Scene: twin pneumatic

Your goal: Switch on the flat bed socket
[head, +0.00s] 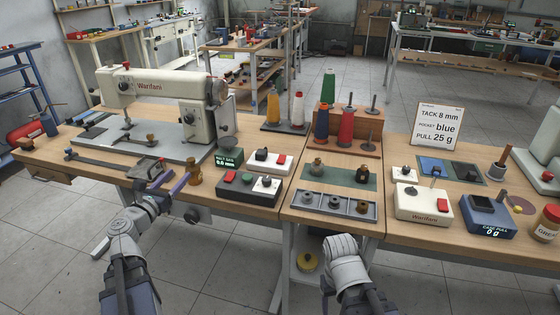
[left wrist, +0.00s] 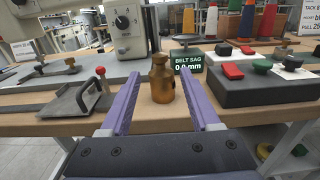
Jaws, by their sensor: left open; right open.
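No label on any unit reads as the flat bed socket. The white flat-bed sewing machine (head: 150,88) stands at the left of the table. To its right is a dark switch box (head: 247,200) with a red button (head: 229,176), a green button (head: 247,178) and a black knob on a white plate (head: 266,187). Behind it is a white box (head: 258,165) with a black knob and red rocker. My left gripper (head: 172,180) is open at the table's front edge; a brass weight (left wrist: 161,82) stands ahead, between its finger lines, untouched as far as I see. My right gripper is out of view.
The belt sag display (head: 226,162) stands behind the dark box. A metal plate with a red-knobbed lever (left wrist: 82,96) lies left of my left gripper.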

